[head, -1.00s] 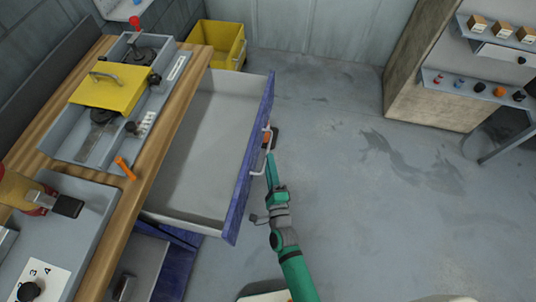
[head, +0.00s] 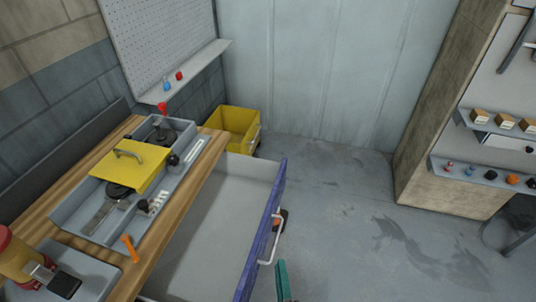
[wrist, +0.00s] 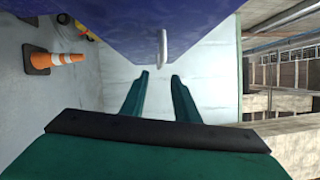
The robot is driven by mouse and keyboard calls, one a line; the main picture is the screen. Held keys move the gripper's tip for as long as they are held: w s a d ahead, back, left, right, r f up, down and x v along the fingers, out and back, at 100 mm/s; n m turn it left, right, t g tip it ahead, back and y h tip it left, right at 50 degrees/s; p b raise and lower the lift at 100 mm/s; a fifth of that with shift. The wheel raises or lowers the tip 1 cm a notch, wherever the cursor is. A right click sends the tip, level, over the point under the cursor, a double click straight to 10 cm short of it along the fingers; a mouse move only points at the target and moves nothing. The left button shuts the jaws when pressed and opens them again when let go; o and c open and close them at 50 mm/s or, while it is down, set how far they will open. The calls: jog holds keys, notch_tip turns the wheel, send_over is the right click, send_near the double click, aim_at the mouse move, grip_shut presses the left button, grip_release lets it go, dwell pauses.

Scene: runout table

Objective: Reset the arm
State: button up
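My gripper shows in the wrist view with its two green fingers (wrist: 159,76) spread apart and nothing between them. Ahead of the fingertips is the pale bar handle (wrist: 163,48) on the blue drawer front (wrist: 110,30), and the fingers appear clear of it. In the head view only a green piece of my arm or gripper (head: 283,282) shows at the bottom edge, just below the drawer handle (head: 272,240). The drawer (head: 215,225) stands pulled out from the bench, and its visible inside looks empty.
The wooden bench (head: 190,195) with a yellow-lidded fixture (head: 130,165) is at left. A yellow bin (head: 232,125) stands behind the drawer. An orange cone (wrist: 65,60) is on the floor. Open floor (head: 350,230) lies right, before a shelf unit (head: 440,180).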

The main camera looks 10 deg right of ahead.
jog(key=s+a+r+n+g, duration=0.1)
jog(key=s+a+r+n, duration=0.1)
jog(key=s+n, duration=0.4)
jog(key=s+a+r+n+g, duration=0.1)
jog(key=s+a+r+n, duration=0.2)
jog(key=s, duration=0.7)
jog(key=s+a+r+n+g, duration=0.1)
jog(key=s+a+r+n, duration=0.2)
jog(key=s+r+n, duration=0.2)
jog(key=s+n, duration=0.3)
jog(key=n, duration=0.3)
jog(key=shift+s+r, duration=0.15)
jog(key=shift+r, duration=0.25)
